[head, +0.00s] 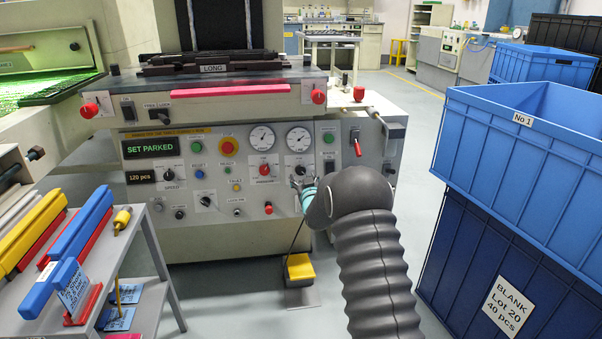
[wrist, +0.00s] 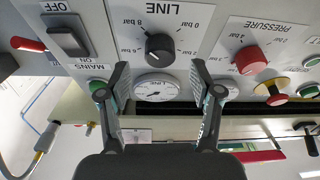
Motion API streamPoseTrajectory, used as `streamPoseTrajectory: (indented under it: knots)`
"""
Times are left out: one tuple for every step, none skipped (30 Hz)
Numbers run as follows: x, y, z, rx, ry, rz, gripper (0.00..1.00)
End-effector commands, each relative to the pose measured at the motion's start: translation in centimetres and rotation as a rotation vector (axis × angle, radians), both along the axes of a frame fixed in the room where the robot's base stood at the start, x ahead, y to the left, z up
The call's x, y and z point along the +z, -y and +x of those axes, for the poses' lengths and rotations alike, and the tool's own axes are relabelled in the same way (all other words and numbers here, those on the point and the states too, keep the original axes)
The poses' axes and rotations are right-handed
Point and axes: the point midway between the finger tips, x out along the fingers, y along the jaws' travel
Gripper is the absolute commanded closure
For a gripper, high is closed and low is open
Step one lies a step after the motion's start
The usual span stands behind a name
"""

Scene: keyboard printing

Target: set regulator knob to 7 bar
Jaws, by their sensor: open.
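The black LINE knob (wrist: 160,47) sits on the panel in the wrist view, ringed by bar markings including 0, 2, 6 and 8 bar. I cannot read its exact setting. It also shows in the head view (head: 300,170). My gripper (wrist: 160,74) is open, its fingers to either side of the knob, apart from it. In the head view my gripper (head: 303,188) is just below the knob, partly hidden by my arm. The LINE gauge (wrist: 156,87) shows between my fingers; its reading is too small to tell.
A red PRESSURE knob (wrist: 251,60) is beside the LINE knob. A black MAINS switch (wrist: 64,36) and a red lever (wrist: 28,44) are on the other side. Blue crates (head: 520,135) stand right of my arm; a tool rack (head: 100,260) stands left.

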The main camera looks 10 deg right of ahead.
Motion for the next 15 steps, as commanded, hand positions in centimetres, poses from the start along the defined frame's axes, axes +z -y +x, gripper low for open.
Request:
streamPoseTrajectory:
  knots:
    - [0.0,0.0,0.8,0.0,0.001,0.0,0.36]
    - [0.0,-0.1,1.2,0.0,0.001,0.0,0.36]
    - [0.0,-0.1,1.7,0.0,0.001,0.0,0.36]
    - [0.0,-0.1,2.0,0.0,0.001,0.0,0.36]
    - [0.0,-0.1,2.3,0.0,0.001,0.0,0.36]
    - [0.0,-0.1,2.7,0.0,0.0,0.0,0.36]
    - [0.0,-0.1,3.0,0.0,0.001,0.0,0.36]
    - [0.0,-0.1,3.2,0.0,0.001,0.0,0.36]
    - [0.0,-0.1,3.5,0.0,0.001,0.0,0.36]
    - [0.0,-0.1,3.6,0.0,0.001,0.0,0.36]
    - [0.0,-0.1,3.8,0.0,0.0,0.0,0.36]
    - [0.0,-0.1,3.9,0.0,0.0,0.0,0.36]
    - [0.0,-0.1,4.0,0.0,-0.001,0.0,0.36]
    - [0.0,-0.1,4.0,0.0,-0.001,0.0,0.36]
    - [0.0,-0.1,4.1,0.0,0.0,0.0,0.36]
